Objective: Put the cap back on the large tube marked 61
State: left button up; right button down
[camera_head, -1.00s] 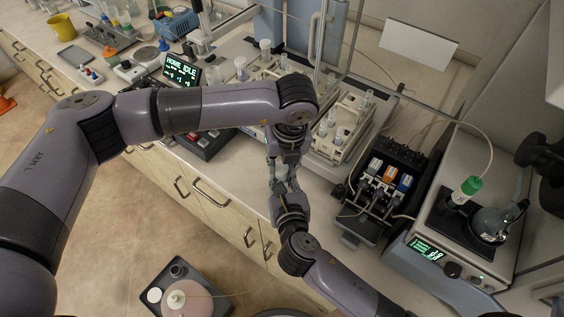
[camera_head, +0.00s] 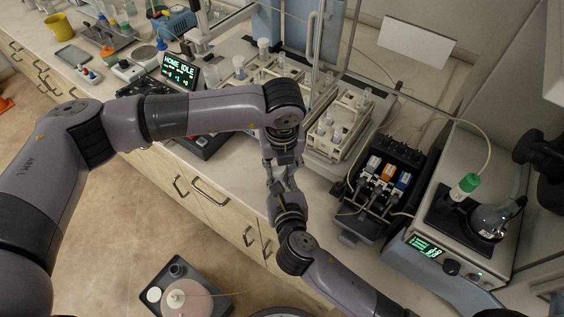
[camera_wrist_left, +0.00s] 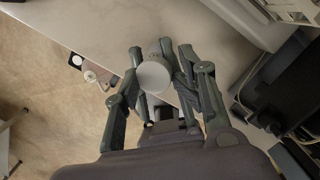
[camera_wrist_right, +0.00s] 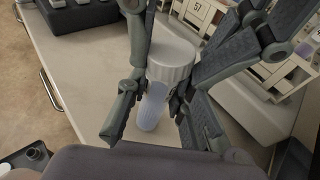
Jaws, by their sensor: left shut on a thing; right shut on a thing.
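My left gripper (camera_head: 276,163) and my right gripper (camera_head: 281,187) meet over the bench's front edge, the left one above in the head view. In the left wrist view my left gripper (camera_wrist_left: 161,66) is shut on a round white cap (camera_wrist_left: 153,77). In the right wrist view my right gripper (camera_wrist_right: 157,94) is shut on a translucent bluish large tube (camera_wrist_right: 152,108). The white cap (camera_wrist_right: 171,54) is at the tube's mouth, in line with it. I cannot tell whether it is seated or just above. No 61 marking is readable on the tube.
Tube racks (camera_head: 345,133) stand behind the grippers; one carries a 57 label (camera_wrist_right: 197,8). A pump with coloured clips (camera_head: 385,180) and an instrument with a green-capped tube (camera_head: 466,186) stand to the right. A black keypad (camera_head: 205,143) is to the left.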

pick_arm(q)
jog(key=shift+s+a+f, duration=0.15)
jog(key=shift+s+f, duration=0.1)
jog(key=shift+f, duration=0.05)
pick_arm(e)
jog(key=shift+w+r, duration=0.2)
jog(key=shift+r, duration=0.15)
pick_arm(q)
jog(key=o, duration=0.6)
pick_arm(e)
jog(key=shift+w, duration=0.1)
pick_arm(q)
jog(key=shift+r, duration=0.1)
pick_arm(e)
jog(key=shift+d+f, duration=0.1)
jog(key=shift+f, duration=0.05)
pick_arm(q)
jog(key=shift+r, duration=0.2)
jog(key=shift+s+r, duration=0.1)
jog(key=shift+r, duration=1.8)
pick_arm(e)
jog(key=shift+s+f, duration=0.1)
jog(key=shift+s, duration=0.1)
pick_arm(q)
jog(key=shift+c, duration=0.4)
jog(key=c, duration=0.8)
jog(key=shift+o, duration=0.2)
